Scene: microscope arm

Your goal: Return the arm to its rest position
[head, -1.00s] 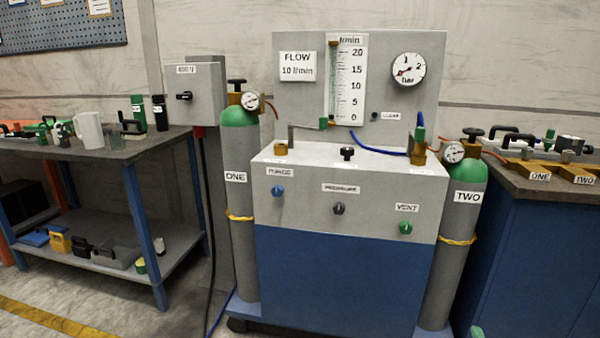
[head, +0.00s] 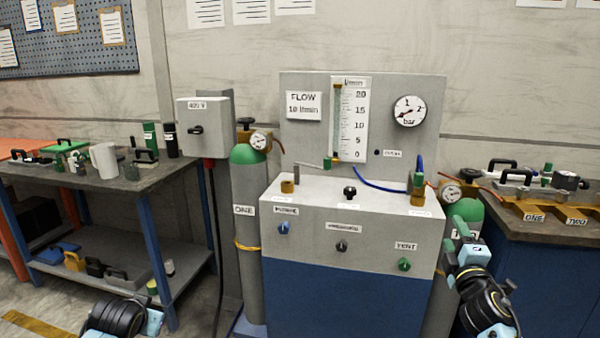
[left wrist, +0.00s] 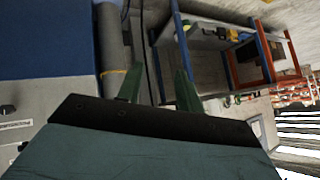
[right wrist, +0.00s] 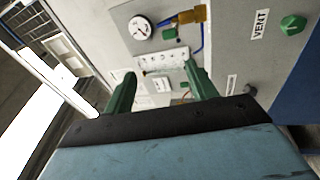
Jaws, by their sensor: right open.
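My right gripper (head: 456,243) is raised in front of the gas rig's right side, by cylinder TWO. In the right wrist view its two green fingers (right wrist: 161,88) stand apart with nothing between them, facing the rig's panel. My left arm shows only in part at the lower left of the head view, and its fingers are out of that view. In the left wrist view the left fingers (left wrist: 158,90) stand apart and empty, above the floor beside the rig. No microscope shows.
The gas rig (head: 345,290) stands in the middle, with cylinder ONE (head: 245,210) on its left. A workbench (head: 140,178) with tools is at the left. A blue cabinet (head: 545,275) with a loaded top is at the right. Some floor at the lower left is clear.

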